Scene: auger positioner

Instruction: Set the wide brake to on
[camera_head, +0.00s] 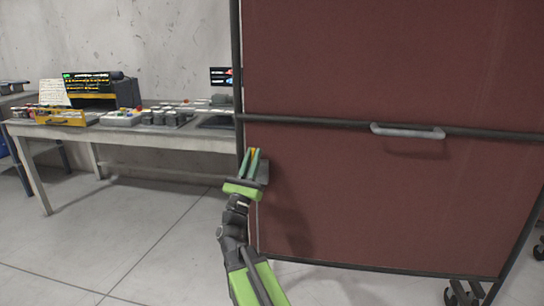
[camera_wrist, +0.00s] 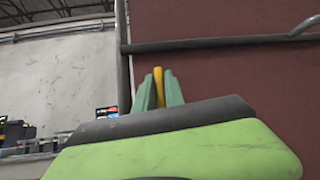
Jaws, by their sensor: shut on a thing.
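My gripper (camera_head: 254,158) is in front of the left edge of a large dark red panel. Its green fingers are shut on a narrow yellow piece (camera_head: 254,152). In the wrist view my gripper (camera_wrist: 160,92) shows the yellow piece (camera_wrist: 158,80) upright between the fingers, its tip just above them. The lower part of this piece is hidden. I cannot tell whether it is the wide brake's lever, and no brake label can be read.
The red panel (camera_head: 380,200) has a dark frame, a grey handle (camera_head: 407,131) and a caster (camera_head: 462,293) at the lower right. A workbench (camera_head: 150,135) with several small items stands at the back left. The floor (camera_head: 130,240) at the left is clear.

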